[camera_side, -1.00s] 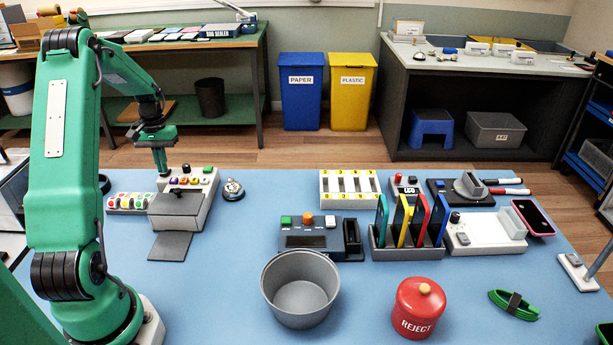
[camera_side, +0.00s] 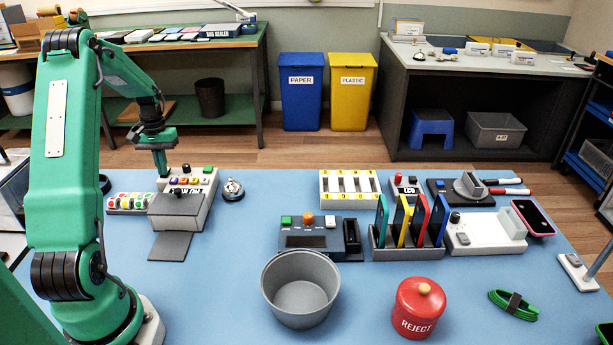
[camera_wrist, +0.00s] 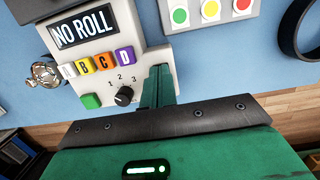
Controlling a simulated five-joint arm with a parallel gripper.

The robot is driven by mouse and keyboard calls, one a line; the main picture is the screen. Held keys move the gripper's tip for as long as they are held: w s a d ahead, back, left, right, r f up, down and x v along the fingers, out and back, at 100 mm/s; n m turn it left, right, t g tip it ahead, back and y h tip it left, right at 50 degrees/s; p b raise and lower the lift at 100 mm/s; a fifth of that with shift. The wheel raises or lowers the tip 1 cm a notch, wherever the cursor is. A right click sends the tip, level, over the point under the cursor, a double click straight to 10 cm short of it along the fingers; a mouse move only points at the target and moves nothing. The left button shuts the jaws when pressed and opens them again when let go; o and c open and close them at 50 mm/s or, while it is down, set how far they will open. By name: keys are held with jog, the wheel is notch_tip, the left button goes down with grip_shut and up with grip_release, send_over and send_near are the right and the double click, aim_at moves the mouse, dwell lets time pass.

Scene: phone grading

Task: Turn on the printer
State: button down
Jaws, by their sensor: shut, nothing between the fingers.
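The printer (camera_side: 199,205) is a pale and grey box at the left of the blue table, with a dark sheet at its front. In the wrist view, its display (camera_wrist: 85,27) is lit and reads NO ROLL. Below it are coloured letter buttons (camera_wrist: 95,62), a green button (camera_wrist: 90,101) and a black knob (camera_wrist: 124,96) marked 1, 2, 3. My gripper (camera_side: 161,174) is shut and empty, pointing down at the printer's back left corner. In the wrist view, my gripper (camera_wrist: 160,72) is at the panel's edge and hides what lies under it. I cannot tell whether it touches.
A block of coloured round buttons (camera_side: 130,203) stands left of the printer. A bell (camera_side: 232,189) stands close on its right. A grey pot (camera_side: 300,290), a red REJECT jar (camera_side: 419,308) and a dark button console (camera_side: 318,232) are farther right. Blue table between them is clear.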

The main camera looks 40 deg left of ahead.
jog(key=shift+w+a+f, duration=0.15)
jog(key=shift+w+a, duration=0.35)
jog(key=shift+w, duration=0.05)
jog(key=shift+r, duration=0.2)
notch_tip(320, 180, up, 14)
jog(key=w+a, duration=0.1)
jog(key=shift+w+a, duration=0.15)
dwell(0.6)
jog(key=shift+f, duration=0.1)
jog(key=shift+s+d, duration=0.4)
